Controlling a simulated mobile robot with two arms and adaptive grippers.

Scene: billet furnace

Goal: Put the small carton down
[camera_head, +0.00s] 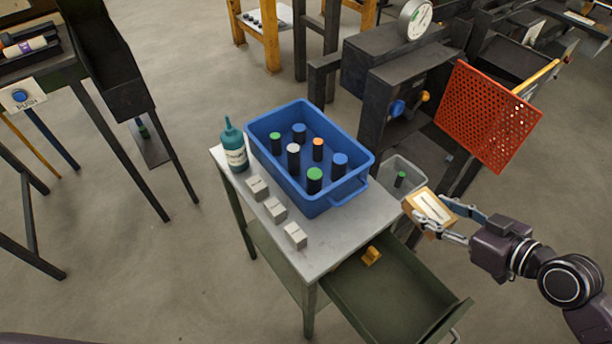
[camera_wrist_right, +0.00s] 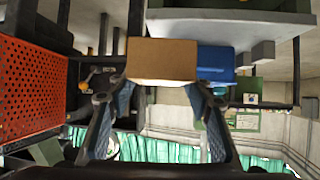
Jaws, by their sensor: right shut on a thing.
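The small carton (camera_head: 429,212) is a tan box with a pale label on top. My right gripper (camera_head: 441,223) is shut on it and holds it in the air, right of the grey table (camera_head: 325,243) and beside the grey bin. In the right wrist view the carton (camera_wrist_right: 163,60) sits between the two fingers of my right gripper (camera_wrist_right: 160,92). The carton looks slightly tilted in the head view. My left gripper is not in view.
A blue crate (camera_head: 352,191) with several coloured-top cylinders, a teal bottle (camera_head: 235,150) and three pale blocks (camera_head: 275,209) occupy the table. Its front edge is clear. A drawer (camera_head: 400,308) stands open below, with a yellow piece inside. A red perforated panel (camera_head: 487,115) stands behind.

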